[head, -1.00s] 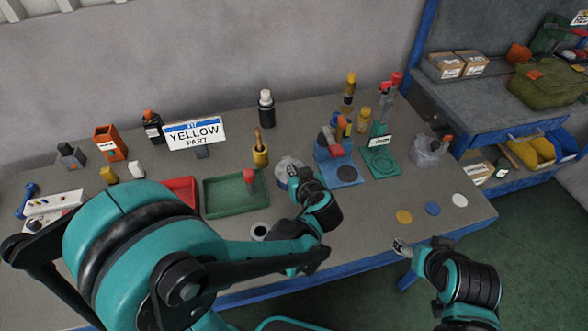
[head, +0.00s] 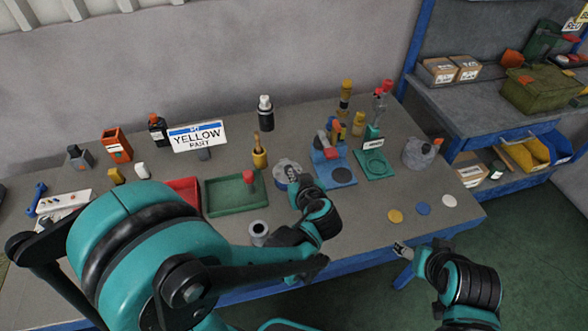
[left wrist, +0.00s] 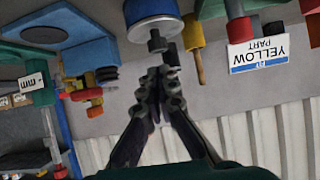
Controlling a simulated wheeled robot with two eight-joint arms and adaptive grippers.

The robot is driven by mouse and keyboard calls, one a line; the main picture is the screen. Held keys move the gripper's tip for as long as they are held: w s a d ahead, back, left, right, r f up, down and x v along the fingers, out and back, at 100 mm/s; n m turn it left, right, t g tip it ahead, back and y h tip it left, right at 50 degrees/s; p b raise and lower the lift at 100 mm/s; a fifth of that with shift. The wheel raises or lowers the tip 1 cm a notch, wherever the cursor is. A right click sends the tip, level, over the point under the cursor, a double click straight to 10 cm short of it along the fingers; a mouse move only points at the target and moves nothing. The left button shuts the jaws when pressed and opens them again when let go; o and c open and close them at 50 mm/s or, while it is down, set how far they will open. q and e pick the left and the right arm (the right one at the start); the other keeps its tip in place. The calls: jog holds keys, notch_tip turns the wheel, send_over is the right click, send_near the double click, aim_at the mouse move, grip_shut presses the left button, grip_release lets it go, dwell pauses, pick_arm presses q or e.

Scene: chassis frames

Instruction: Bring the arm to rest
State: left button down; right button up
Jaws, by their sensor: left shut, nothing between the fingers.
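My left arm reaches in from the left of the head view. Its gripper (head: 296,182) is above the front-middle of the workbench, just in front of the round grey tin (head: 284,171) in the picture. In the left wrist view the two dark fingers (left wrist: 164,72) are together with nothing between them, and the tin's blue-rimmed disc (left wrist: 154,10) is beyond them. My right gripper (head: 401,247) is off the bench's front edge at lower right. Its fingers are too small to read.
The workbench (head: 350,225) holds a green tray (head: 235,203), a red tray (head: 187,190), a yellow part sign (head: 198,137), a blue fixture (head: 333,170), a green fixture (head: 375,163) and several bottles. Coloured discs lie at its front right. A shelf bench (head: 480,110) stands at right.

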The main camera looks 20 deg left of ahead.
pick_arm(q)
jog(key=s+d+f, duration=0.3)
jog(key=s, duration=0.2)
jog(key=s+a+r+m+g+h, duration=0.3)
jog(key=s+a+r+m+h, duration=0.2)
jog(key=s, duration=0.4)
jog(key=shift+s+a+r+m+h, duration=0.35)
jog(key=shift+r+m+h, duration=0.15)
jog(key=shift+h, duration=0.1)
